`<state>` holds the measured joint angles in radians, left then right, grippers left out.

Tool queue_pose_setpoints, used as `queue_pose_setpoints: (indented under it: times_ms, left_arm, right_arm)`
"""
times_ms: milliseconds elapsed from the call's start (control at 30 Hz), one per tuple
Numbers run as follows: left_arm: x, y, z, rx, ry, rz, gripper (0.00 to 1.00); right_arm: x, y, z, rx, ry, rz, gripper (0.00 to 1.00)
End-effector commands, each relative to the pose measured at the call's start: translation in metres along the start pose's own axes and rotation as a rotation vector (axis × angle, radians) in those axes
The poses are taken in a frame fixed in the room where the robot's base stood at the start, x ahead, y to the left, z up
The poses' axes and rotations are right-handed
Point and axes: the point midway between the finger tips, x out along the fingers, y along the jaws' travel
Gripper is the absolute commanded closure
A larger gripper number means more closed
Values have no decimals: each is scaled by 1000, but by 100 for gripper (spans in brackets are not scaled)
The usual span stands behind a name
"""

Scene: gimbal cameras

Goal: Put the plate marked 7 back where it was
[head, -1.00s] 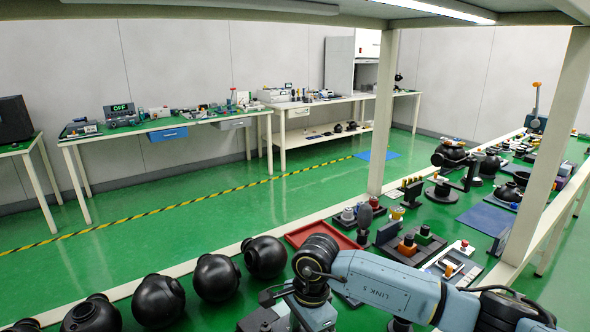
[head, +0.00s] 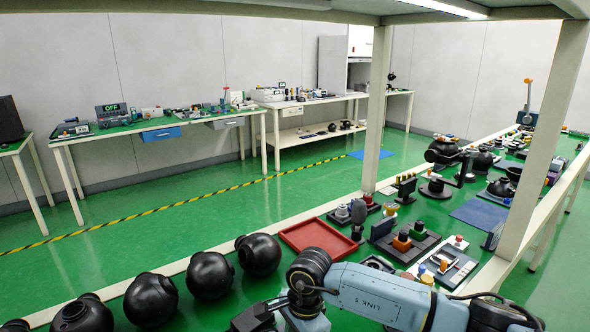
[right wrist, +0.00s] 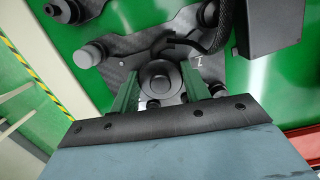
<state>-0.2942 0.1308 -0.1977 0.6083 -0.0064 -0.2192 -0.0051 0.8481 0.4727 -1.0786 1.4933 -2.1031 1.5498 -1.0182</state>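In the right wrist view, a dark carbon-look plate (right wrist: 112,48) with rounded lobes and black round knobs lies below my right gripper. A small pale mark on it, possibly a 7, shows right of the middle knob (right wrist: 156,80). My right gripper (right wrist: 160,72) has its two green fingers on either side of this knob, very close to it. I cannot tell whether they press on it. In the head view my right arm reaches in from the right, and its gripper is hidden below the bottom edge. My left gripper is not in view.
In the head view, several black round vessels (head: 210,275) line the bench's left edge. An empty red tray (head: 290,233) lies beyond my arm. Trays with coloured parts (head: 403,240) and a shelf post (head: 377,110) stand further right. A dark box and cable (right wrist: 270,25) sit near the plate.

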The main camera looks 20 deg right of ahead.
Motion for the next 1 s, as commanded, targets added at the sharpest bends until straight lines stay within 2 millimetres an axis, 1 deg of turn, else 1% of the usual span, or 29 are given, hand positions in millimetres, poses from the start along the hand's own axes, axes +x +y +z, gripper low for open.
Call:
queue_pose_setpoints:
  times_ms: [33,167,467,633,667,733,1000]
  left_arm:
    - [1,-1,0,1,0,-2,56]
    - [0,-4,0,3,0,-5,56]
    - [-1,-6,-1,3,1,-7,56]
    - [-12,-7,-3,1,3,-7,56]
    - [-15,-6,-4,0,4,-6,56]
    - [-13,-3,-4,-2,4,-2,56]
    - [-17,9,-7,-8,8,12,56]
  right_arm:
    - [1,0,0,0,0,0,48]
    - [0,0,0,0,0,0,32]
    - [0,0,0,0,0,1,32]
    - [-11,0,2,1,-1,1,32]
    - [-15,0,2,1,-1,0,32]
    - [-31,-1,1,-1,1,-5,32]
    - [-92,-1,1,-1,1,-4,32]
